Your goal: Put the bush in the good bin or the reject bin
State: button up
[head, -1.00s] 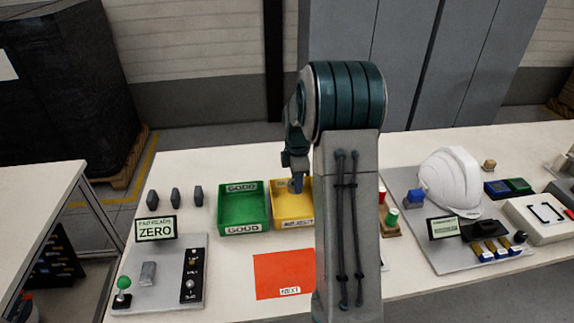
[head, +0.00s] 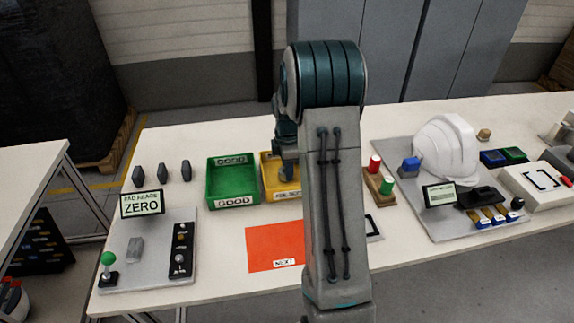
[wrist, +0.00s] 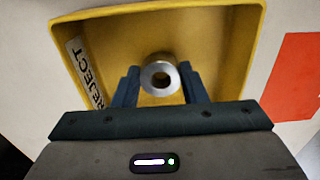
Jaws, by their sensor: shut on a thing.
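In the wrist view my gripper (wrist: 161,88) is shut on the bush (wrist: 160,76), a small grey metal ring with a round hole. The bush is between the fingertips, over the inside of the yellow reject bin (wrist: 250,20). I cannot tell whether it touches the bin floor. In the head view the reject bin (head: 266,187) is partly hidden behind my arm, and the bush is hidden. The green good bin (head: 233,200) stands just left of it and looks empty.
An orange-red mat (head: 272,245) marked NEXT lies in front of the bins. Several dark grey blocks (head: 161,172) stand left of the good bin. A sign reading ZERO (head: 142,204) is by a grey plate (head: 150,262). A white helmet (head: 446,147) is at right.

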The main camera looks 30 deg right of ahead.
jog(key=shift+f+b, duration=0.3)
jog(key=shift+f, duration=0.2)
dwell(0.3)
jog(key=o, duration=1.1)
notch_tip(320, 180, up, 14)
jog(key=s+a+r+m+t+p, duration=0.1)
jog(key=s+a+m, duration=0.6)
jog(key=s, duration=0.5)
jog(key=s+a+r+m+t+p, duration=0.1)
jog(key=s+a+r+m+p, duration=0.1)
jog(key=s+a+m, duration=0.6)
jog(key=s+a, duration=0.1)
jog(key=s, duration=0.4)
jog(key=shift+a+r+t, duration=0.2)
jog(key=shift+r+t, duration=0.1)
jog(key=shift+t, duration=0.1)
